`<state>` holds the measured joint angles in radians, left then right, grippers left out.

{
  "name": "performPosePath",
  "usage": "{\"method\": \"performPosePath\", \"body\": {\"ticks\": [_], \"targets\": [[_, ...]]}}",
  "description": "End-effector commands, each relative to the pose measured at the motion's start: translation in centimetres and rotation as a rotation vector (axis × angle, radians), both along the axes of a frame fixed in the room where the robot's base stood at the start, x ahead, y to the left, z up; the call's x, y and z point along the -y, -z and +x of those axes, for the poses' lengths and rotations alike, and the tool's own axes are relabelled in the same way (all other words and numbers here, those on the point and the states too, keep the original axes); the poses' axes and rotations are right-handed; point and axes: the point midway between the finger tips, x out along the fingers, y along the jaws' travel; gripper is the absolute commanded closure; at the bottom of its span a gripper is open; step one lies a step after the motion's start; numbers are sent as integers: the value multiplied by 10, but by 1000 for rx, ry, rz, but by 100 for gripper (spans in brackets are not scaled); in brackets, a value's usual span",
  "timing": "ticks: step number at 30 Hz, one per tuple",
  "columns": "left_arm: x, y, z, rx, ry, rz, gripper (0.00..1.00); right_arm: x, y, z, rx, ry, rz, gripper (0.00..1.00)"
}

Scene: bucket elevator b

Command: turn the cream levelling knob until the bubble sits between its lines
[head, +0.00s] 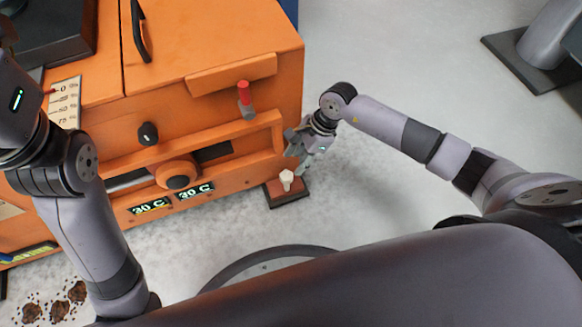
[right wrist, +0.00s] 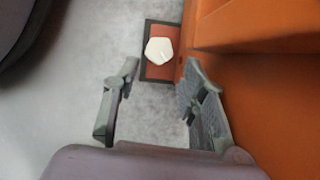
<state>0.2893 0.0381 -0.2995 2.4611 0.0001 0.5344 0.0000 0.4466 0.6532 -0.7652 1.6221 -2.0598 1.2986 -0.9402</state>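The cream levelling knob (head: 286,178) stands on a small brown foot plate (head: 274,197) at the lower right corner of the orange machine. In the right wrist view the knob (right wrist: 158,51) is a pale, many-sided top with a small mark, beyond the fingertips. My right gripper (head: 299,162) is open and empty, just above and beside the knob. Its fingers (right wrist: 155,90) stand apart with the knob ahead of the gap. My left gripper is outside the head view; only my left arm shows. No bubble or level lines can be made out.
The orange machine (head: 215,50) fills the left, with a red-topped lever (head: 244,94), a black knob (head: 148,134), a round orange knob (head: 177,174) and two displays (head: 195,191) reading 30 C. Dark debris (head: 60,305) lies at lower left.

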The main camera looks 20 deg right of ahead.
Motion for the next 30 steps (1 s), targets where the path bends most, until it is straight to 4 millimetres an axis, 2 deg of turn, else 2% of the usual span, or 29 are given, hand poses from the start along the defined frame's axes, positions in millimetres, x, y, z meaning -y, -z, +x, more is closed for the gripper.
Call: {"method": "performPosePath", "body": {"ticks": [3,9,30], "targets": [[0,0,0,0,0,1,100,10,-22,0,2,-1,-2,61],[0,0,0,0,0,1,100,17,-42,-1,0,-1,-1,61],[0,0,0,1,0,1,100,19,-45,-2,-1,0,0,61]]}}
